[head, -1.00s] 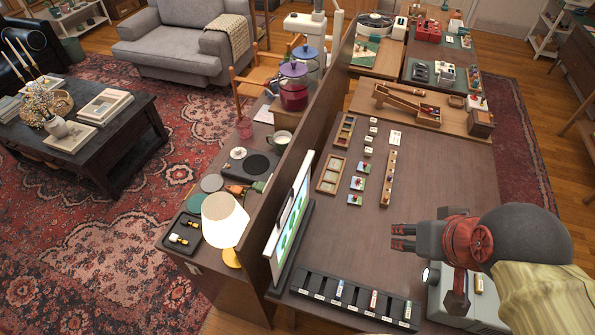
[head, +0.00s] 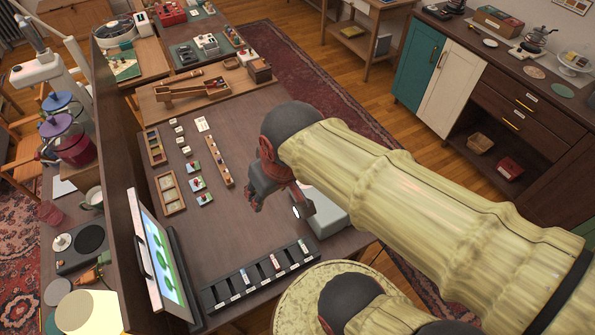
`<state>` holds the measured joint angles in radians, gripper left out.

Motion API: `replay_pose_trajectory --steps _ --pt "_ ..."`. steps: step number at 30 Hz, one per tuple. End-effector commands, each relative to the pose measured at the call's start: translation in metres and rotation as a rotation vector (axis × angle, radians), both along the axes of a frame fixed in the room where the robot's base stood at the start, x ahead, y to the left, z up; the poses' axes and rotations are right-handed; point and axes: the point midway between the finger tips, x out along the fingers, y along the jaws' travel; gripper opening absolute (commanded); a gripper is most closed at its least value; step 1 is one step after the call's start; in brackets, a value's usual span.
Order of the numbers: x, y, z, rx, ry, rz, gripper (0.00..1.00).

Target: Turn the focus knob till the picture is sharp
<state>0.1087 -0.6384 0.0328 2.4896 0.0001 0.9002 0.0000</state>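The pale grey projector box (head: 328,216) stands at the right front edge of the dark table, with a round bright lens (head: 297,212) facing left. My arm covers part of the box, and I cannot make out its focus knob. The screen (head: 162,265) stands at the table's left edge and shows green rounded shapes on a pale ground; it is too oblique and small to judge sharpness. My gripper (head: 254,206) is above the table, just left of and above the box, its fingers pointing down and toward the screen. The finger gap is unclear, and I see nothing held.
A black slotted rack (head: 225,305) with several small labelled pieces lies between screen and projector. Small trays and cards, including a wooden tray (head: 170,193), lie further back. A wooden ramp toy (head: 192,90) stands behind them. The table's middle is mostly clear.

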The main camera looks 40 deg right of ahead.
Motion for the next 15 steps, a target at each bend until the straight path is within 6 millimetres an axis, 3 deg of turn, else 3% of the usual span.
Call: replay_pose_trajectory --steps 8,15 --pt "0.028 -0.059 -0.034 0.054 0.259 -0.184 0.43" --pt "0.052 -0.116 -0.085 0.117 0.403 -0.356 0.43"
